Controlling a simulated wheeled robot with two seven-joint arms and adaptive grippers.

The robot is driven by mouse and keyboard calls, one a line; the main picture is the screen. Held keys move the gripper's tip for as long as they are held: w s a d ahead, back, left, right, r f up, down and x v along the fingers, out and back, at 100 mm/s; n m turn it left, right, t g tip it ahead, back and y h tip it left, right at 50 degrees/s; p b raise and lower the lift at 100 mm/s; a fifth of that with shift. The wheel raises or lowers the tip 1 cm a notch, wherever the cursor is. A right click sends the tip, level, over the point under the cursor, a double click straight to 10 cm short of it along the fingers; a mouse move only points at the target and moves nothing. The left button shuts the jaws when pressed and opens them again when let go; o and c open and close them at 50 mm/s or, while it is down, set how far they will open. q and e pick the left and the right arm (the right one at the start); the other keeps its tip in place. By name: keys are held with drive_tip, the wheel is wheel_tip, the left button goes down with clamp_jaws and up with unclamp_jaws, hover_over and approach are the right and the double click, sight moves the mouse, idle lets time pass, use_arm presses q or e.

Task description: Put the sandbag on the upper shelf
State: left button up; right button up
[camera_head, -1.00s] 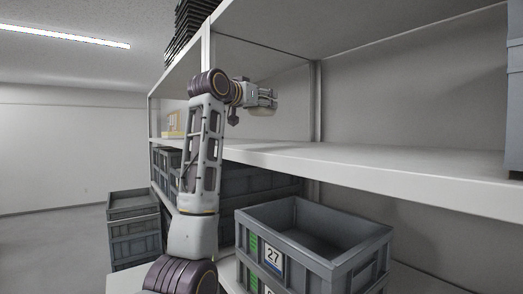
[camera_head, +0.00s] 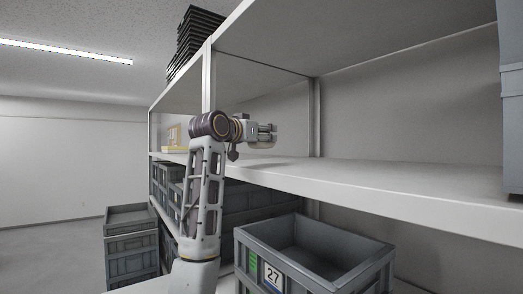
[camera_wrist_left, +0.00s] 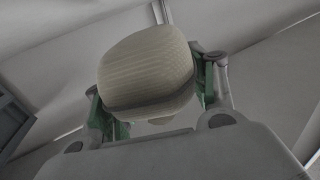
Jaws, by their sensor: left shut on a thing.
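The sandbag (camera_wrist_left: 147,68) is a beige, ribbed, rounded bag; it fills the middle of the left wrist view. My left gripper (camera_wrist_left: 158,88) is shut on it, with a green-padded finger at each side. In the head view my left gripper (camera_head: 266,133) is inside the bay over the upper shelf (camera_head: 410,176), a little above its board. The bag is mostly hidden behind the gripper there, and I cannot tell whether it touches the board. My right gripper is not in view.
The shelf board right of the gripper is clear up to a blue-grey container (camera_head: 513,120) at the right edge. A grey crate (camera_head: 345,262) marked 27 sits below. Other crates (camera_head: 132,240) are stacked at the left. Black trays (camera_head: 196,35) are on top.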

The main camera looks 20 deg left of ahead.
sight(262, 147)
use_arm(q)
drive_tip(key=shift+f, duration=0.35)
drive_tip(key=shift+f, duration=0.15)
drive_tip(key=shift+f+p, duration=0.4)
drive_tip(key=shift+f, duration=1.3)
drive_tip(key=shift+s+f, duration=0.1)
drive_tip(key=shift+f, duration=0.15)
drive_tip(key=shift+f, duration=0.1)
drive_tip(key=o, duration=1.4)
